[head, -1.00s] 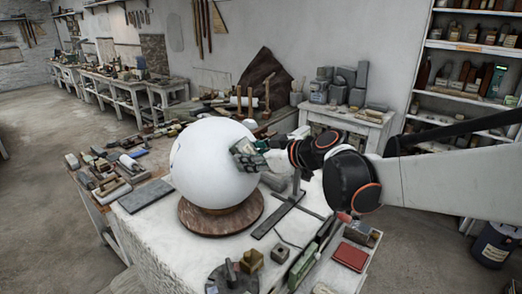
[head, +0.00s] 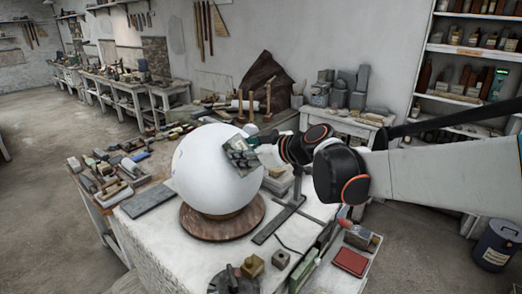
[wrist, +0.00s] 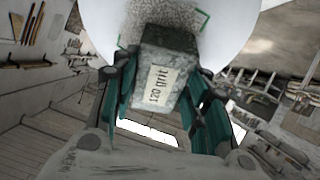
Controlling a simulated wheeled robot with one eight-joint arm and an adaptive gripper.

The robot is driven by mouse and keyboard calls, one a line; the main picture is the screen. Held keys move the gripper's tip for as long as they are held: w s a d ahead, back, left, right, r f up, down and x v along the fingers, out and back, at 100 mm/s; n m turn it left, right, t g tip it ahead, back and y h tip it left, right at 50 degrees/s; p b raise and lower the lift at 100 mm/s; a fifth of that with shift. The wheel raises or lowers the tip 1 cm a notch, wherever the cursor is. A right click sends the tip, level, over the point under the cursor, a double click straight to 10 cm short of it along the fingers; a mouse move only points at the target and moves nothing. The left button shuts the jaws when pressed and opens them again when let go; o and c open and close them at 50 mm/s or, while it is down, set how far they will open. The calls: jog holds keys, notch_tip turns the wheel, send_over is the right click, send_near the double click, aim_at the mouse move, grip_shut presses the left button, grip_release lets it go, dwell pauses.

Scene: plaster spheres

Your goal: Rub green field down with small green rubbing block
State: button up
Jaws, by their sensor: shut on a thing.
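A large white plaster sphere (head: 205,175) rests on a round brown wooden turntable (head: 235,225). My gripper (head: 243,152) is at the sphere's upper right side. In the wrist view my gripper (wrist: 163,88) is shut on the green rubbing block (wrist: 162,65), a mottled grey-green block labelled "120 grit". The block's far end lies against or very close to the sphere. Beyond it, the green field (wrist: 178,15) shows as a grey speckled patch with green corner marks. The block hides part of the field. Whether it touches the surface cannot be told.
Loose blocks and tools crowd the table left of the sphere. A dark flat slab (head: 148,199) lies at the front left. A metal stand (head: 275,226) is close on the right, and a red block (head: 350,262) lies at the front right.

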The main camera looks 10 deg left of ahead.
jog(key=shift+a+r, duration=0.2)
jog(key=shift+r, duration=0.05)
jog(key=shift+s+d+f, duration=0.25)
jog(key=shift+d, duration=0.35)
jog(key=shift+s+d+f, duration=0.2)
jog(key=shift+d, duration=0.35)
jog(key=shift+s+d+r+p, duration=0.35)
jog(key=shift+s+d+r, duration=0.25)
jog(key=shift+d+r, duration=0.2)
